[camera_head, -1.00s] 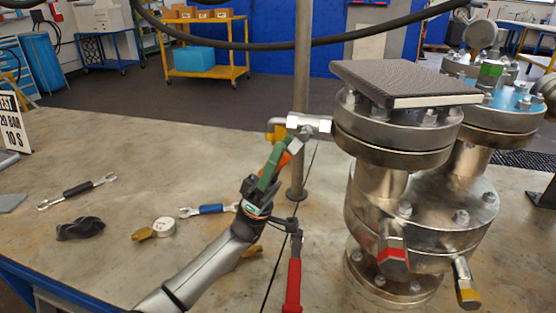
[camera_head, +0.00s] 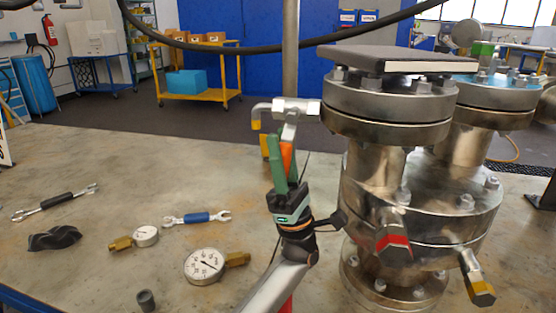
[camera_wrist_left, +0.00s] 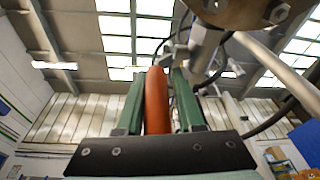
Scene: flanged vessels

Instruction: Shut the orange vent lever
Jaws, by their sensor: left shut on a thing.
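The orange vent lever (camera_head: 287,156) hangs steeply down from the silver vent valve (camera_head: 298,108) on the left side of the flanged vessel (camera_head: 388,130). My left gripper (camera_head: 284,150) comes from below, its green fingers shut on the orange grip from both sides. In the left wrist view the orange lever (camera_wrist_left: 157,100) stands between the two green fingers (camera_wrist_left: 158,95). The fingers hide part of the grip in the head view. A bent outlet pipe (camera_head: 262,108) leaves the valve to the left. My right gripper is not in view.
A grey post (camera_head: 291,45) stands behind the valve. A dark flat book-like block (camera_head: 395,60) lies on the vessel. On the table (camera_head: 110,190) lie pressure gauges (camera_head: 205,265), a blue-handled wrench (camera_head: 196,218) and a black-handled wrench (camera_head: 55,202). Bare tabletop lies between them.

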